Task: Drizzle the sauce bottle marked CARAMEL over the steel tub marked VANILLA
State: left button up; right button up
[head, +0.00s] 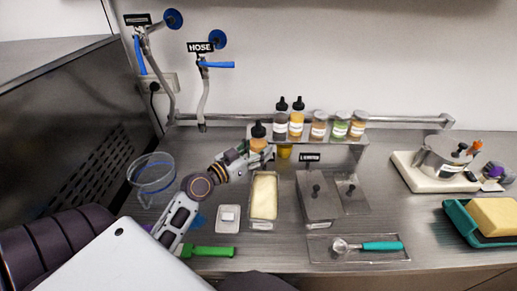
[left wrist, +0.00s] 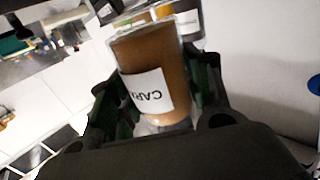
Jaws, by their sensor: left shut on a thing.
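My left gripper (head: 262,153) is shut on the caramel sauce bottle (head: 258,144), brown with a black cap and looking upright. In the left wrist view the bottle (left wrist: 152,65) sits between the fingers (left wrist: 155,105), with a white label whose readable part is "CARA". A steel tub (head: 251,222) of pale cream ice cream lies just in front of the bottle in the head view; no VANILLA marking is readable on it. I cannot tell how high the bottle is above the counter. My right gripper is not in view.
A shelf (head: 350,147) behind holds several bottles and jars. Right of the tub are lidded steel containers (head: 318,205) and a tray with a teal-handled scoop (head: 380,246). A white scale-like box (head: 228,216), green-handled tool (head: 210,251) and clear round container (head: 152,180) are left.

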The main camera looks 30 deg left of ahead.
pick_arm(q)
jog(key=o, duration=0.5)
jog(key=c, duration=0.5)
jog(key=shift+r, duration=0.15)
